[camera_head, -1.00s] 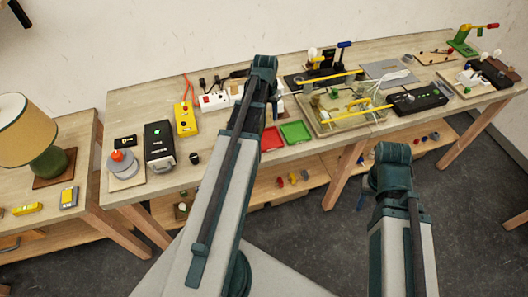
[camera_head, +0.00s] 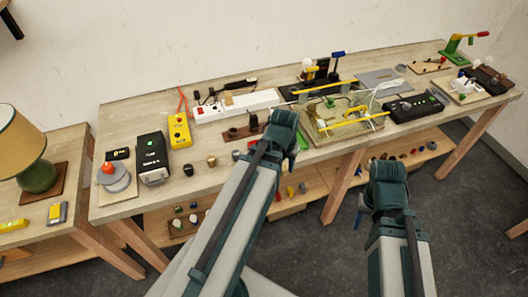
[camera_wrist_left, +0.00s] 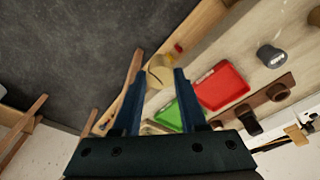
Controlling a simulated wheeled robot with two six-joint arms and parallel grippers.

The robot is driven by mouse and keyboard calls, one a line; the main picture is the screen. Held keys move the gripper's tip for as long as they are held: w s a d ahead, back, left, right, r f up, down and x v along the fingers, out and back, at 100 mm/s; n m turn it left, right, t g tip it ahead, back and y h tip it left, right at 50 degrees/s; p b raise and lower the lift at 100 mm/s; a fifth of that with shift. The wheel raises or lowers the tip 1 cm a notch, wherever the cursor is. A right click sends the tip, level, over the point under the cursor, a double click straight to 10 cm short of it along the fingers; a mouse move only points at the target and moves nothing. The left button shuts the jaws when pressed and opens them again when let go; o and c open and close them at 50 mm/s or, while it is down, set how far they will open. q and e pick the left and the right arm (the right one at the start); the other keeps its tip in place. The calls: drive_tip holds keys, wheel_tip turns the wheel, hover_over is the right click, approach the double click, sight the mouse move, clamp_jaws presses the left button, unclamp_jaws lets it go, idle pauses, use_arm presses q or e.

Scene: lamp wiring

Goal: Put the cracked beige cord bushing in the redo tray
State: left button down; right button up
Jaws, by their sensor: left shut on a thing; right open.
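In the left wrist view, my left gripper (camera_wrist_left: 160,76) is shut on the beige cord bushing (camera_wrist_left: 160,68), held between its blue fingertips. A crack cannot be made out clearly. In that view the red tray (camera_wrist_left: 222,88) and green tray (camera_wrist_left: 168,116) lie side by side, to the right of the fingers and partly behind them.
A brown rack (camera_wrist_left: 265,104) with dark bushings stands beyond the red tray. A grey bushing (camera_wrist_left: 270,55) stands apart on the bench. A white power strip (camera_head: 236,106) and wiring fixture (camera_head: 340,118) are further back. A lower shelf (camera_head: 315,183) holds small parts.

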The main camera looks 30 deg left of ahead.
use_arm(q)
drive_tip(key=w+a, duration=0.3)
drive_tip(key=a, duration=0.1)
drive_tip(key=w+a+f+b, duration=0.1)
drive_tip(key=w+a, duration=0.1)
drive_tip(key=a, duration=0.2)
drive_tip(key=w+a, duration=0.3)
drive_tip(key=a, duration=0.1)
drive_tip(key=shift+w+f, duration=0.2)
drive_tip(key=shift+w, duration=0.1)
drive_tip(key=shift+a, duration=0.1)
drive_tip(key=shift+w+a, duration=0.3)
wheel_tip(320, 180, down, 4)
drive_tip(key=b, duration=0.4)
drive_tip(key=shift+a+r, duration=0.15)
drive_tip(key=shift+r, duration=0.05)
drive_tip(key=shift+f, duration=0.1)
drive_tip(key=shift+f, duration=0.15)
drive_tip(key=shift+c, duration=2.2)
unclamp_jaws()
